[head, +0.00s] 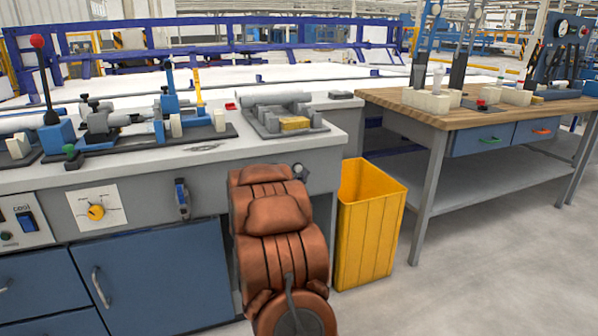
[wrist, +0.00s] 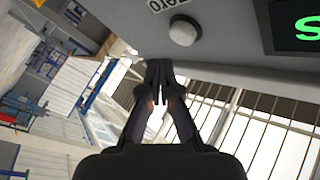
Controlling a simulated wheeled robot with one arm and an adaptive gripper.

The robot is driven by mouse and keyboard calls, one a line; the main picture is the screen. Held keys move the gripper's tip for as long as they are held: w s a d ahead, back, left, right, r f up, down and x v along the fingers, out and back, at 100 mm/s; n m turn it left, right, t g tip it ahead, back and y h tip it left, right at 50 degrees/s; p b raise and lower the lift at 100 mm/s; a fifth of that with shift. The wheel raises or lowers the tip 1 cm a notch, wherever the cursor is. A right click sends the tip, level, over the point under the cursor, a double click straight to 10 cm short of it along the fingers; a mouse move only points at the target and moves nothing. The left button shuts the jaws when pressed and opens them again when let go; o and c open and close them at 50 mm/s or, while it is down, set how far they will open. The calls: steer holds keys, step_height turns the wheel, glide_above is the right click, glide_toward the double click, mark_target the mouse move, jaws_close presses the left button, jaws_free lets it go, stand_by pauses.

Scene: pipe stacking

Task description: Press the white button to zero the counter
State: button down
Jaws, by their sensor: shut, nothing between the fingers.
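The white button (wrist: 183,33) is a round knob on a grey panel at the top of the wrist view. A label reading "zero" (wrist: 172,4) is printed beside it, partly cut off by the frame edge. A dark counter display (wrist: 296,27) with a green digit or letter sits to its right. My gripper (wrist: 159,64) is shut and empty, its fingertips just below and left of the button in the picture, with a small gap showing.
In the head view, a grey bench (head: 300,153) carries pipe fixtures and has a control panel with a yellow knob (head: 96,212). A yellow bin (head: 370,225) stands right of my arm. A wooden-topped table (head: 395,104) is further right, with open floor in front.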

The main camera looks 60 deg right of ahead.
steer(key=shift+s+a+b, duration=0.25)
steer(key=shift+s+a, duration=0.3)
steer(key=shift+s, duration=0.25)
steer(key=shift+s+a+b, duration=0.2)
steer(key=shift+s+a, duration=0.35)
steer(key=shift+s, duration=0.25)
steer(key=shift+f, duration=0.1)
